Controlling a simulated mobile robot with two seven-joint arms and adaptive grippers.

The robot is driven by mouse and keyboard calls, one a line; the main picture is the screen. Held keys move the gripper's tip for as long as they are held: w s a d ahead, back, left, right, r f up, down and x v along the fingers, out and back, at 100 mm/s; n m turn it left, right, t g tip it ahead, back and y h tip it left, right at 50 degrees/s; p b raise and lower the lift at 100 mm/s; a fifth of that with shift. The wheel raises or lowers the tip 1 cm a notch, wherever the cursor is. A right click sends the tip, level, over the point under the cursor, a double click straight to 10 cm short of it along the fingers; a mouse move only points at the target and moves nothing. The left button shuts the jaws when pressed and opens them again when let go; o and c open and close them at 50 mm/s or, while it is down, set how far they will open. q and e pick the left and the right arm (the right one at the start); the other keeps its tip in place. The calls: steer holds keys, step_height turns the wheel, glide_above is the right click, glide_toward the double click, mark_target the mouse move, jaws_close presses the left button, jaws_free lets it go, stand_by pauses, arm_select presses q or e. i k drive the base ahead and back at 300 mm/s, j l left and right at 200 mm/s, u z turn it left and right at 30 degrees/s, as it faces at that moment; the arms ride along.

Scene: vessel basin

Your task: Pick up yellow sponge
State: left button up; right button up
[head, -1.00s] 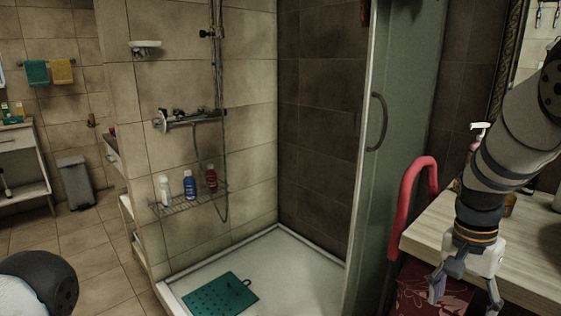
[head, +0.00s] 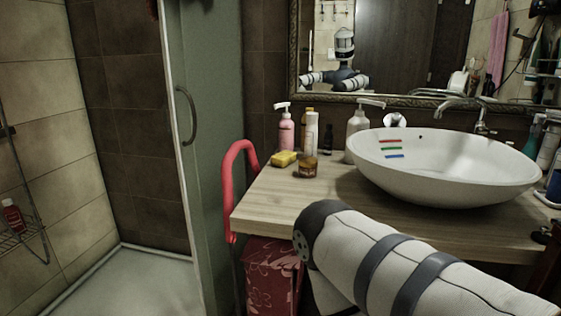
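The yellow sponge (head: 284,159) lies on the wooden counter (head: 290,200) near its back left corner, left of a small amber jar (head: 308,167). Nothing touches it from my side. Part of my arm crosses the lower right of the head view, in front of the counter, but no gripper shows on it. Neither of my grippers is in view.
A white vessel basin (head: 445,170) stands on the counter's right. A red curved handle (head: 228,185) rises at the counter's left edge. The front left counter is clear.

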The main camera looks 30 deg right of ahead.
mark_target(282, 159)
steer(key=l+z, duration=0.1)
steer(key=z, duration=0.35)
steer(key=l+z, duration=0.15)
steer(key=z, duration=0.3)
